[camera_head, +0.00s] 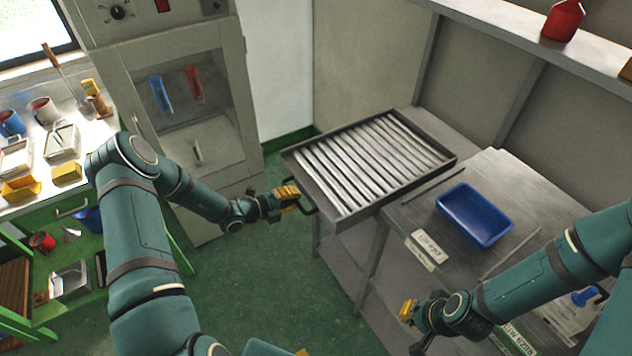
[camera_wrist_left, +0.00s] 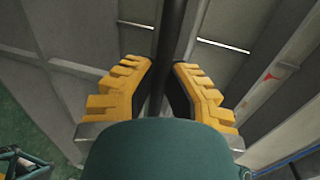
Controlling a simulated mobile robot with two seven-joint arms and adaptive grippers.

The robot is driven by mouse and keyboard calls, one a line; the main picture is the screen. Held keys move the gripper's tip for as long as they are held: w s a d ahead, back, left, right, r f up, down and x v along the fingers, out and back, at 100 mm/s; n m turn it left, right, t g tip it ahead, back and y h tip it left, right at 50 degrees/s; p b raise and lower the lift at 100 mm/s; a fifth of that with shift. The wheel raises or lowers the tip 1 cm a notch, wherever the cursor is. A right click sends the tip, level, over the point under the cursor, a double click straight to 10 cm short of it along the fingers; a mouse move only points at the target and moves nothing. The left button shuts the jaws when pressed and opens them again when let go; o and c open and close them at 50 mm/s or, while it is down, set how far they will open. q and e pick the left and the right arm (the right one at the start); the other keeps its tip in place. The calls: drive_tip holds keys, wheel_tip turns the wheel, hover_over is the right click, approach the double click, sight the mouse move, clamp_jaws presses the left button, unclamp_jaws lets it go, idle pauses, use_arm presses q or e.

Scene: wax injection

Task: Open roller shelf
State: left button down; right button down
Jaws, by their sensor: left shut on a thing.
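The roller shelf (camera_head: 340,207) is a grey metal frame with several shiny rollers, left of the grey metal table in the head view. It appears pulled out toward the left, past the table's edge. A dark handle (camera_head: 308,207) is on its near left side. My left gripper (camera_head: 297,200) is at this handle, and its yellow fingers are shut on it. In the left wrist view the dark handle bar (camera_wrist_left: 168,60) runs between the two yellow fingers (camera_wrist_left: 163,88). My right gripper (camera_head: 408,318) is low in front of the table, and its finger opening is unclear.
A blue tray (camera_head: 474,214) lies on the metal table (camera_head: 425,208) right of the shelf. A grey cabinet (camera_head: 190,130) stands behind my left arm. A cluttered bench (camera_head: 95,150) is at the left. Green floor (camera_head: 270,265) is clear below the shelf.

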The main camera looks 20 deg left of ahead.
use_arm(q)
drive_tip(key=f+p+v, duration=0.1)
drive_tip(key=v, duration=0.7)
drive_tip(key=shift+s+f, duration=0.25)
drive_tip(key=shift+f, duration=0.1)
drive_tip(key=shift+a, duration=0.1)
drive_tip(key=c, duration=1)
unclamp_jaws()
drive_tip(key=shift+a, duration=0.1)
drive_tip(key=v, duration=1.2)
drive_tip(key=shift+f, duration=0.1)
